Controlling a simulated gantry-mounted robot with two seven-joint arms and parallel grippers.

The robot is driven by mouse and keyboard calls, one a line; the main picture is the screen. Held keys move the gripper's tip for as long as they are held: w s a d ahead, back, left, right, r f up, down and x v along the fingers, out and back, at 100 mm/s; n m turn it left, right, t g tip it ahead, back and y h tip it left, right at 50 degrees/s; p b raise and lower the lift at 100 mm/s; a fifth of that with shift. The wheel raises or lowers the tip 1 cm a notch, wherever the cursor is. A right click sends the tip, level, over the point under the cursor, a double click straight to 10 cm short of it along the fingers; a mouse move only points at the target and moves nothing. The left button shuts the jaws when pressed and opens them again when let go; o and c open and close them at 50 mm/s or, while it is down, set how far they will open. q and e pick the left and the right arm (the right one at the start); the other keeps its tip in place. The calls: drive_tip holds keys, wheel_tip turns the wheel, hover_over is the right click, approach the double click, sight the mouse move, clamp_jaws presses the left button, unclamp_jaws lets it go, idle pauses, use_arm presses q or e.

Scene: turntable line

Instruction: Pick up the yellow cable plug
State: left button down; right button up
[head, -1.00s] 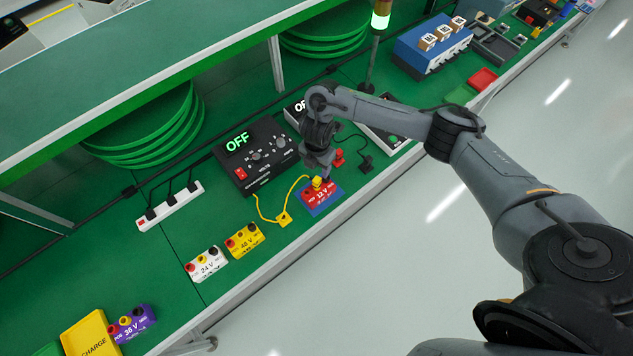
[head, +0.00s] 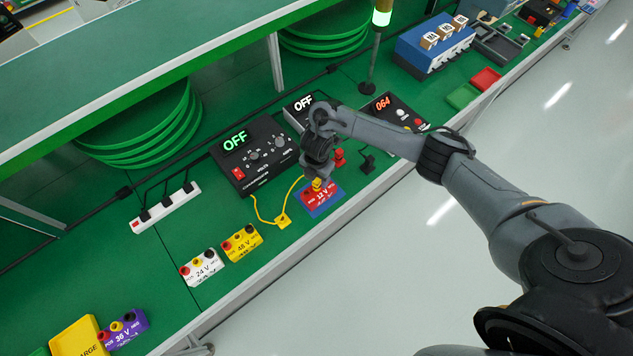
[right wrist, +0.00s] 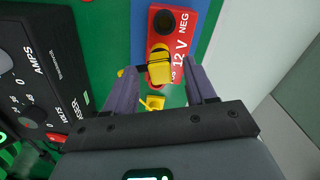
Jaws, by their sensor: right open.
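A yellow plug with a dark band (right wrist: 160,66) shows between my right gripper's fingertips in the right wrist view, over the red 12 V block (right wrist: 176,48). In the head view, yellow (head: 317,185) shows just under the gripper at the red 12 V block (head: 324,199). My right gripper (head: 319,176) points down there, with its fingers open on either side of the plug (right wrist: 163,75). A yellow cable (head: 290,196) runs from near the gripper to a yellow piece (head: 283,220) on the bench and on toward the charger. My left gripper is not in view.
The charger (head: 254,155) reading OFF stands behind the yellow cable. The yellow 48 V block (head: 242,244), white 24 V block (head: 201,268) and purple 36 V block (head: 125,329) line the front. A red plug (head: 339,158) is close right. The bench edge (head: 290,262) is near.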

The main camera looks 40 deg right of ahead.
sight(317, 179)
drive_tip(key=shift+c, duration=0.3)
drive_tip(key=c, duration=1)
drive_tip(key=shift+o, duration=0.2)
drive_tip(key=shift+r, duration=0.15)
drive_tip(key=shift+r, duration=0.5)
wheel_tip(317, 179, up, 3)
drive_tip(key=shift+p, duration=0.85)
drive_tip(key=d+r+p, duration=0.1)
drive_tip(key=d+r, duration=0.5)
drive_tip(key=d, duration=0.5)
drive_tip(key=shift+w+d+r, duration=0.3)
drive_tip(key=shift+w+r, duration=0.1)
